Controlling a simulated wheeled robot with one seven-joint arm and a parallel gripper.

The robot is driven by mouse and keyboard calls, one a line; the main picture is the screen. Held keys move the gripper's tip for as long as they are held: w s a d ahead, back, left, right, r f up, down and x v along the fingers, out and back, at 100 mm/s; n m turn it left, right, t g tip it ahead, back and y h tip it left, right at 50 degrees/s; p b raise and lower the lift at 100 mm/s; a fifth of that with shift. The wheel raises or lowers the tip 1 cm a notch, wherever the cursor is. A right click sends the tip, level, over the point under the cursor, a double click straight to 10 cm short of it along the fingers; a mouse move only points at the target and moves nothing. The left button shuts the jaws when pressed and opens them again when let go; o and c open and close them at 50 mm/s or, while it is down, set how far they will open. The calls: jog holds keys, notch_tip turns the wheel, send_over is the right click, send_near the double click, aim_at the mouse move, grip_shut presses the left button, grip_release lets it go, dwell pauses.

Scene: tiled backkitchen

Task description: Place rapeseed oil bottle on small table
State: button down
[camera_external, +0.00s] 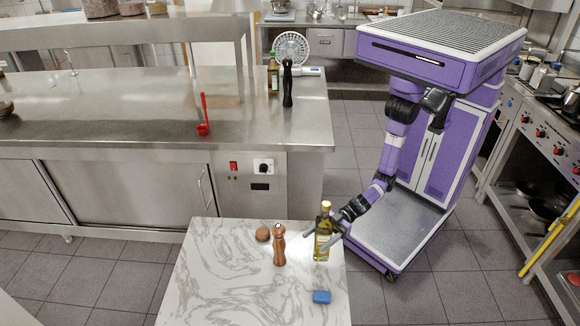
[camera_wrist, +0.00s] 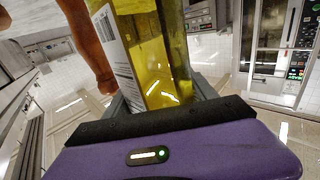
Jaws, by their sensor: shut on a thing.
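The rapeseed oil bottle (camera_external: 323,238) is a clear bottle of yellow oil with a label, upright at the right side of the small table (camera_external: 205,285) with the marbled white top. My gripper (camera_external: 335,233) is shut on the bottle from the right. In the wrist view the yellow bottle (camera_wrist: 150,50) fills the middle, with its barcode label to the left. I cannot tell whether the bottle's base touches the tabletop.
A wooden pepper mill (camera_external: 279,246) stands just left of the bottle, and a brown round object (camera_external: 263,234) is behind it. The table's left half is clear. A steel counter (camera_external: 130,120) stands behind.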

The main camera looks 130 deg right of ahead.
aim_at(316, 247)
jog(key=shift+f+b, duration=0.85)
jog(key=shift+f, duration=1.1)
jog(key=shift+f, duration=0.15)
jog(key=shift+c, duration=1.4)
grip_release()
jog(key=shift+f, duration=0.15)
jog(key=shift+r, duration=0.3)
jog(key=s, duration=1.2)
jog(key=shift+f, duration=0.15)
